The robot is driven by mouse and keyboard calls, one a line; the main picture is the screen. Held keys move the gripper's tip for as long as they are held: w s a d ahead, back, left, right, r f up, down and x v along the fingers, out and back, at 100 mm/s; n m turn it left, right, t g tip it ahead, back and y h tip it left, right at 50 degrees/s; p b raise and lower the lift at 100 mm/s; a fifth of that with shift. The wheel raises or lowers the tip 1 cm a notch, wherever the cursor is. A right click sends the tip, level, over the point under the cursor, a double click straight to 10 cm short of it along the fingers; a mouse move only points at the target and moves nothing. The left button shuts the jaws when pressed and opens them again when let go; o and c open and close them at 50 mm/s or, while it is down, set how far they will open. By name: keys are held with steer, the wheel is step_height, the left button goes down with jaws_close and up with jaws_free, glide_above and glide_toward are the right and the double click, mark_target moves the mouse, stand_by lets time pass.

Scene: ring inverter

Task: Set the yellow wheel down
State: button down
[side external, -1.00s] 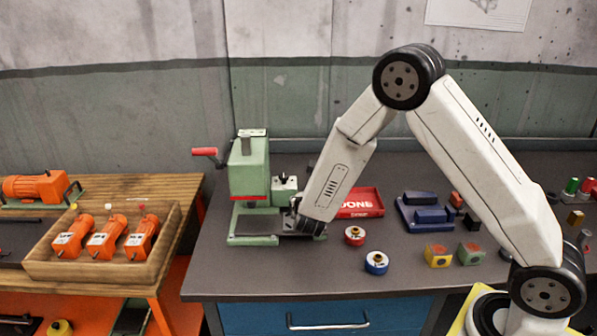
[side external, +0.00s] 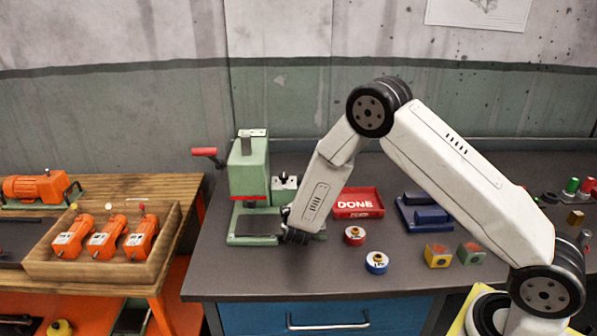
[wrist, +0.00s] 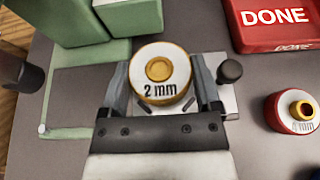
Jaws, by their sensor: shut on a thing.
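The yellow wheel (wrist: 160,72), a white-faced disc with a yellow rim and hub marked "2 mm", sits between the two fingers of my gripper (wrist: 161,80) in the wrist view. The fingers are shut on its sides. A pale metal plate (wrist: 222,97) shows beneath and beside the wheel; I cannot tell whether they touch. In the side view my gripper (side external: 298,237) is low at the right side of the green press (side external: 248,172), and the wheel is hidden there.
A dark knob (wrist: 229,71) stands close right of the fingers. A red DONE tray (side external: 358,202) lies behind. A red wheel (side external: 355,236) and a blue wheel (side external: 376,263) stand to the right. Yellow (side external: 438,255) and green (side external: 471,253) blocks are farther right.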

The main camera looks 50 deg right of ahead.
steer(key=shift+f, duration=0.75)
steer(key=shift+f, duration=0.2)
jaws_free()
steer(key=shift+v, duration=3.9)
steer(key=shift+a+f, duration=0.1)
steer(key=shift+f, duration=0.1)
